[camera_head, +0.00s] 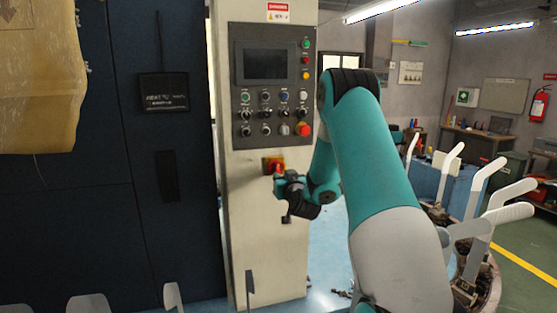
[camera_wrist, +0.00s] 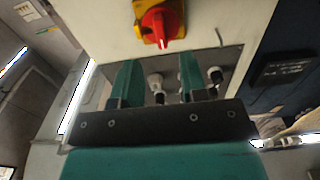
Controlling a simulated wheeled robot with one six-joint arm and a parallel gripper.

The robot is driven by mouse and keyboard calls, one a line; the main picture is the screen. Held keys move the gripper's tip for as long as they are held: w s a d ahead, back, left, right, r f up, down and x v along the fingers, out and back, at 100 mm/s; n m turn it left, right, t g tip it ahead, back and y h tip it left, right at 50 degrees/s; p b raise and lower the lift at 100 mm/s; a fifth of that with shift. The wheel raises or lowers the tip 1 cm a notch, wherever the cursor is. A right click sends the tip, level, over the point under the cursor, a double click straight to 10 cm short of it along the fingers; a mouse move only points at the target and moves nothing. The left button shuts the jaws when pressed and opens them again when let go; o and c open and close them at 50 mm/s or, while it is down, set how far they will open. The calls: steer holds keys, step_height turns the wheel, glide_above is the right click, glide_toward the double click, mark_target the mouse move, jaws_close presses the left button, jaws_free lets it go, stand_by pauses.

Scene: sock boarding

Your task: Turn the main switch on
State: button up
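The main switch is a red rotary knob on a yellow plate. It shows in the wrist view (camera_wrist: 156,24) at the top middle, beyond my fingertips, and in the head view (camera_head: 273,164) low on the pale cabinet column (camera_head: 262,235). My gripper (camera_wrist: 160,68) is open, with its two teal fingers apart and nothing held between them. The knob stands clear of the fingers in the wrist view. In the head view my gripper (camera_head: 281,181) is close to the switch, just below it, and partly overlaps its lower edge. The knob's exact setting is hard to tell.
A control panel (camera_head: 270,68) with a dark screen, several knobs and a red button sits above the switch. A dark blue cabinet (camera_head: 80,220) stands left. White sock-shaped boards (camera_head: 483,180) stand at the right on a round machine.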

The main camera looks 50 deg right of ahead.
mark_target(278, 171)
steer(key=p+x, duration=0.3)
steer(key=x, duration=0.2)
steer(key=shift+w+r, duration=0.15)
steer(key=shift+w, duration=0.2)
steer(key=shift+w+d+p, duration=0.3)
steer(key=shift+w+d, duration=0.1)
jaws_close()
